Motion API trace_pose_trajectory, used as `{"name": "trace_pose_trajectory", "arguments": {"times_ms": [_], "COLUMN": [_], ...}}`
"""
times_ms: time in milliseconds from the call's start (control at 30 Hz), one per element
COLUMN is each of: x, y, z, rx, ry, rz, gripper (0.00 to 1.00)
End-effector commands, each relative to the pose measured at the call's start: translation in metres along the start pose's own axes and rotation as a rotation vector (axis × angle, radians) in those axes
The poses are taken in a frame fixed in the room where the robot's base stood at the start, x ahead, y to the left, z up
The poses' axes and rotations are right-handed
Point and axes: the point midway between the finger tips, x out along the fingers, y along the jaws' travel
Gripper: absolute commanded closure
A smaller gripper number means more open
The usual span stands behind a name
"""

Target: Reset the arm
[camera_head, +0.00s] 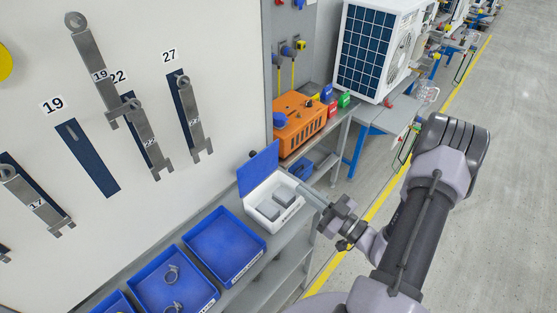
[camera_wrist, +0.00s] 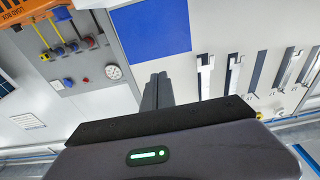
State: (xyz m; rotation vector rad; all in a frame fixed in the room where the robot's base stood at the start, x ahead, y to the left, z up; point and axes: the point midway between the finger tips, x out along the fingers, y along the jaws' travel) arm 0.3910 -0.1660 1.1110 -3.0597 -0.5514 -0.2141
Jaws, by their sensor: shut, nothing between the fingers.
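My gripper (camera_head: 310,195) is at the end of my arm, reaching left over the right side of an open white box (camera_head: 262,225) with a raised blue lid (camera_head: 259,168). Whether it touches the box is not clear. In the wrist view my gripper's dark fingers (camera_wrist: 156,90) are together with nothing between them. A large blue rectangle (camera_wrist: 150,28), probably the lid, shows beyond them. The box holds grey blocks.
Blue trays (camera_head: 226,245) line the shelf left of the box. Wrenches (camera_head: 190,115) hang on the white board; the blue outline (camera_head: 88,158) under label 19 is bare. An orange case (camera_head: 300,122) stands behind the box. Floor (camera_head: 500,230) right of my arm is open.

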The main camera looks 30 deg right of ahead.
Motion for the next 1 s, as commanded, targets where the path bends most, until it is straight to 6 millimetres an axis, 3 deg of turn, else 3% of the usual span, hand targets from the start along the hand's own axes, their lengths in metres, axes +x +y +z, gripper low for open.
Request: {"name": "trace_pose_trajectory", "arguments": {"times_ms": [67,167,267,333,433,533,567,600,700,800,900,1000], "x": [0.001,0.018,0.040,0.038,0.009,-0.030,-0.039,-0.048,-0.056,-0.054,-0.052,-0.051], "y": [-0.002,-0.027,-0.097,-0.159,-0.227,-0.258,-0.261,-0.260,-0.250,-0.243,-0.239,-0.238], "z": [-0.001,-0.012,-0.033,-0.040,-0.036,-0.021,-0.018,-0.015,-0.019,-0.032,-0.043,-0.048], "rx": [-0.012,-0.197,-0.678,-1.114,-1.746,-2.332,2.218,1.927,1.301,0.881,0.676,0.623], "ry": [0.000,0.005,0.083,0.238,0.628,1.258,-1.338,-1.342,-1.276,-1.179,-1.116,-1.100], "rz": [-0.011,-0.152,-0.504,-0.809,-1.213,-1.545,1.447,1.236,0.817,0.568,0.458,0.434], "gripper": [1.00,1.00,1.00,1.00,1.00,1.00,1.00,1.00,1.00,1.00,1.00,1.00]}}
